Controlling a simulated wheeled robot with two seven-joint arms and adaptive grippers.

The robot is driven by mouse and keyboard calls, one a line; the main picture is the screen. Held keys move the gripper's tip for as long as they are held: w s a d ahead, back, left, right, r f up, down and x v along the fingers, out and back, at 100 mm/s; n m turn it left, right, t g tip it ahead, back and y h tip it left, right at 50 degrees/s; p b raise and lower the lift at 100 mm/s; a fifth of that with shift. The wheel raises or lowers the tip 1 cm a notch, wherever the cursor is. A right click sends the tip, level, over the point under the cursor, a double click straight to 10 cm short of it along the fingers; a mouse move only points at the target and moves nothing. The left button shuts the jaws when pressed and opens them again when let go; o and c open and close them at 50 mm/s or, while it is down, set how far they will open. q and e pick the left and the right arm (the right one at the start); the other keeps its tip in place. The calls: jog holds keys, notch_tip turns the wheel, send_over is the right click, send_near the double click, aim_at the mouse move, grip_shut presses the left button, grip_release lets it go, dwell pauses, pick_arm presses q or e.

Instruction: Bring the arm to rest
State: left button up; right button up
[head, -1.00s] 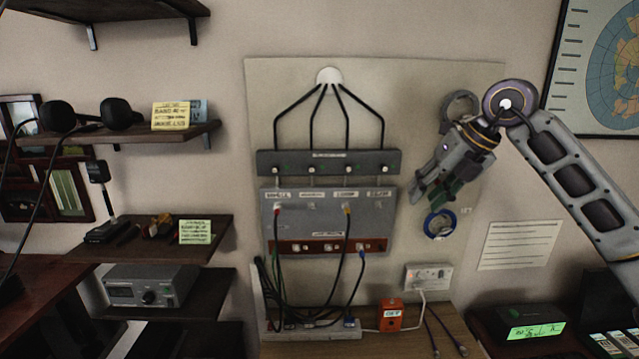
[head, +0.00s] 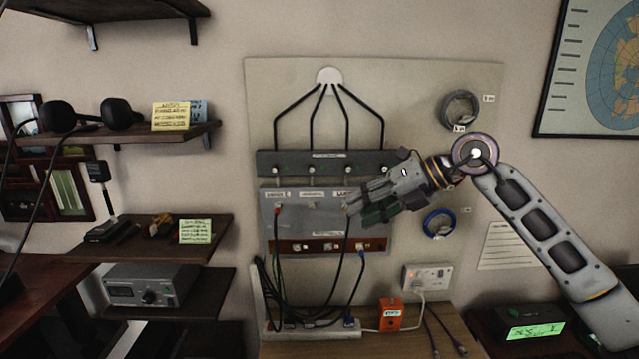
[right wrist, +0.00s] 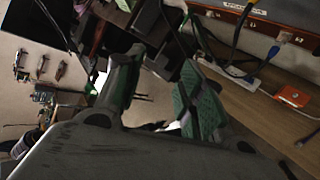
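My right arm (head: 545,225) comes in from the right in the head view. Its gripper (head: 362,208) points left and lies across the right part of the grey socket panel (head: 290,222), hiding some of it. I cannot tell from the head view how far it is off the panel. In the right wrist view the two fingers of the gripper (right wrist: 158,105) stand apart, with green pads and nothing held between them. My left gripper is not in view.
Cables hang from the panel to a power strip (head: 312,330). An orange box (head: 390,314) and a wall socket (head: 427,277) are below the gripper. Cable coils hang at the right (head: 461,109). Shelves (head: 160,131) stand at the left. The wall between them and the panel is clear.

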jog(key=s+a+r+m+t+y, duration=0.2)
jog(key=s+a+r+m+y, duration=0.25)
jog(key=a+y, duration=0.5)
jog(key=w+d+f+m+t+h, duration=0.35)
jog(key=d+m+t+h, duration=0.3)
jog(key=m+t, duration=0.35)
jog(key=w+d+f+m+t+h, duration=0.4)
jog(key=d+m+t, duration=0.3)
jog(key=m, duration=0.4)
jog(key=s+d+f+m+g+h, duration=0.25)
jog(key=d+f+m+h, duration=0.2)
jog(key=f, duration=0.55)
jog(key=s+d+f+m+g+h, duration=0.2)
jog(key=d+f+m+g+h, duration=0.3)
jog(key=f, duration=0.6)
jog(key=s+f+m+g, duration=0.1)
jog(key=s+f+g, duration=1.1)
jog(key=s+f, duration=1.3)
jog(key=f, duration=1.3)
jog(key=s+f, duration=0.2)
jog(key=f, duration=1.3)
jog(key=s+d+f+g, duration=0.1)
jog(key=s+f, duration=0.9)
jog(key=s, duration=0.1)
jog(key=s+d+f+g, duration=0.1)
jog(key=s+d+f, duration=0.1)
jog(key=s+f, duration=0.8)
jog(key=shift+s+d+f, duration=0.15)
jog(key=shift+s+d, duration=0.1)
jog(key=shift+s, duration=0.3)
